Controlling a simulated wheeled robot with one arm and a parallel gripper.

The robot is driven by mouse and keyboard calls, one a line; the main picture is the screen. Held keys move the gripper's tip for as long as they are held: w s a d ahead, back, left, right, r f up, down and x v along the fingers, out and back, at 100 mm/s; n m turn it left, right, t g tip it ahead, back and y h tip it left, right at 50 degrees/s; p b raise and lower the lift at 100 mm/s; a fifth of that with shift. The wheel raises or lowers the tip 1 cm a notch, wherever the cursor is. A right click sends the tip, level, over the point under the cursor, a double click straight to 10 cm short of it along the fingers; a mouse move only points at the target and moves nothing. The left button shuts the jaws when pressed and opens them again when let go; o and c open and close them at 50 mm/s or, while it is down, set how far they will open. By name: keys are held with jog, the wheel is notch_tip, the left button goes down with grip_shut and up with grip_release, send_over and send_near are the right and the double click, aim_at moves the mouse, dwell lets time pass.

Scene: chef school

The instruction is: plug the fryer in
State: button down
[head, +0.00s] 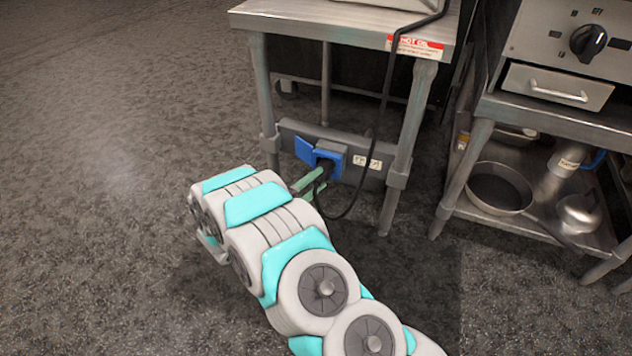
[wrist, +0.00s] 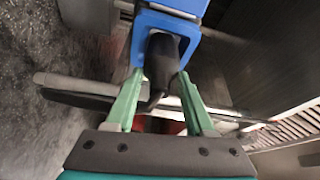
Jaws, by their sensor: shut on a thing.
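My gripper (wrist: 158,88) is shut on a black plug (wrist: 161,62), with one green finger on each side of it in the wrist view. The plug's front end is at the blue socket (wrist: 190,30), inside its square frame; how deep it sits cannot be told. In the head view the blue socket (head: 331,158) with its lid raised to the left is on a grey rail under a steel table. My gripper (head: 318,184) reaches it from the lower left. A black cord (head: 372,130) hangs in a loop from the tabletop to the plug. The fryer itself is mostly out of view.
The steel table (head: 300,28) carries a red-and-white hot oil label (head: 416,46). Its front right leg (head: 402,150) stands close to the socket. A stove unit with a lower shelf and a pan (head: 499,188) is at the right. The floor at left is clear.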

jog(key=shift+c, duration=0.9)
grip_release()
jog(key=v, duration=0.7)
jog(key=shift+s+a, duration=0.25)
jog(key=shift+f, duration=0.1)
